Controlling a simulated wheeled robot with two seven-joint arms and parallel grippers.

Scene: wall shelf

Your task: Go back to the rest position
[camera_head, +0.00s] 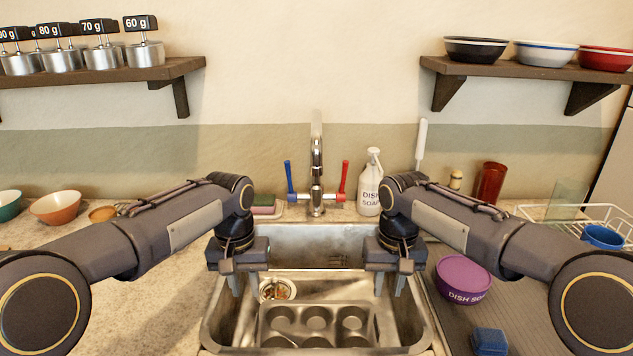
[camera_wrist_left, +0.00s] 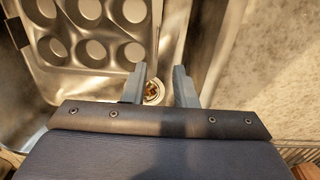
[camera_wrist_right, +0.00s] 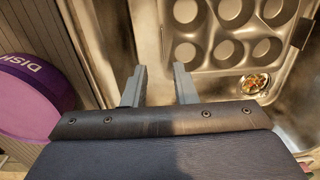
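My left gripper (camera_head: 238,284) hangs fingers-down over the left side of the sink. In the left wrist view its two fingers (camera_wrist_left: 159,87) are apart with nothing between them. My right gripper (camera_head: 390,284) hangs fingers-down over the right side of the sink. In the right wrist view its fingers (camera_wrist_right: 160,87) are also apart and empty. Both arms reach in from the sides in a roughly mirrored pose.
A metal sink (camera_head: 305,240) holds a muffin tin (camera_head: 268,338). A faucet (camera_head: 316,165), soap bottle (camera_head: 369,185) and purple dish-soap bowl (camera_head: 462,277) are near. A blue sponge-like block (camera_head: 490,341) lies right. Shelves (camera_head: 115,75) hold weights and, right (camera_head: 540,70), bowls.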

